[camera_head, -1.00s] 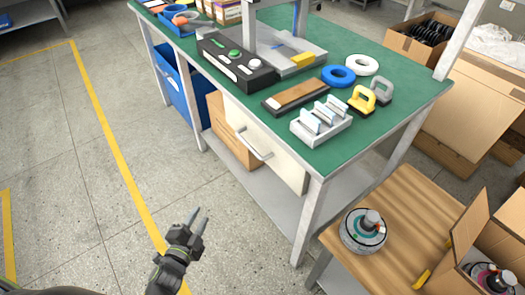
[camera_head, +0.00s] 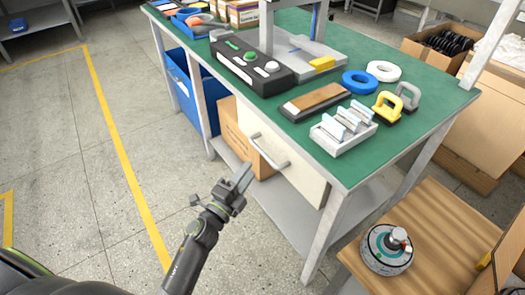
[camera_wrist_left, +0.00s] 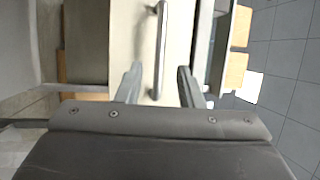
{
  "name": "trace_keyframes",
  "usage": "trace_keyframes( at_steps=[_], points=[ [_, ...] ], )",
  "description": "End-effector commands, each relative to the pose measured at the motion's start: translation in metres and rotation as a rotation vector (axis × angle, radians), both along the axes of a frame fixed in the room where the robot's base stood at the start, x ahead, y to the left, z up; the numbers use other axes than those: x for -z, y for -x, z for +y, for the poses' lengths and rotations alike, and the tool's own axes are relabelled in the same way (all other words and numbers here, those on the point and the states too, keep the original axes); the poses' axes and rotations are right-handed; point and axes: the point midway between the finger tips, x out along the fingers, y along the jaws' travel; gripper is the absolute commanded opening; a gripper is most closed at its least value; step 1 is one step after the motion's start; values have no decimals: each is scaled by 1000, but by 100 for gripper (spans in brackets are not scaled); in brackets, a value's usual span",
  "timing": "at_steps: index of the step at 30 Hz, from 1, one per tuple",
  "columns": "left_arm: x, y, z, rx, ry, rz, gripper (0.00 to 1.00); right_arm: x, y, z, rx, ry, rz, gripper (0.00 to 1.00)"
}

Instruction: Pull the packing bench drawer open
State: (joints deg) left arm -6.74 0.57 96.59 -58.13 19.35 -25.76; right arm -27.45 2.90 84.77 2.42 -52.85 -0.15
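The packing bench drawer (camera_head: 283,162) has a cream front under the green bench top, near the bench's front corner, and looks shut. Its silver bar handle (camera_head: 269,153) is bare. My left gripper (camera_head: 243,177) is just left of the handle in the head view, pointing towards it. In the left wrist view the gripper (camera_wrist_left: 158,83) is open, with one finger on each side of the handle's near end (camera_wrist_left: 158,55). The fingers look apart from the bar. The depth between fingertips and handle is hard to tell. My right gripper is not in view.
The green bench top (camera_head: 345,165) carries a control box (camera_head: 250,65), a white rack (camera_head: 343,128) and tape rolls. A wooden side table (camera_head: 430,225) with a hub motor (camera_head: 386,248) stands at the right. The floor left of the bench is free.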

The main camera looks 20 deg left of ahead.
Motion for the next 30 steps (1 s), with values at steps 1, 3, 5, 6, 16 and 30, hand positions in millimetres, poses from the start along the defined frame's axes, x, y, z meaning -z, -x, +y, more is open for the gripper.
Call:
trace_keyframes(
  at_steps=[1, 3, 5, 6, 16, 30],
  points=[
    [-3, -11, -3, 2, 0, -2, 34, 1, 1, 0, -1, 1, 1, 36],
    [-5, -24, -7, 2, 0, -2, 34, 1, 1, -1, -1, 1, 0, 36],
    [-7, -35, -10, 1, 1, -2, 34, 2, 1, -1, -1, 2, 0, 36],
    [-8, -42, -11, 1, 1, -2, 34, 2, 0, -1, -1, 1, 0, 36],
    [-13, -78, -21, 0, 1, 0, 34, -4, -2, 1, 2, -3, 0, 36],
    [-14, -81, -22, 0, 1, 0, 20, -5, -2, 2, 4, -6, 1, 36]
  ],
)
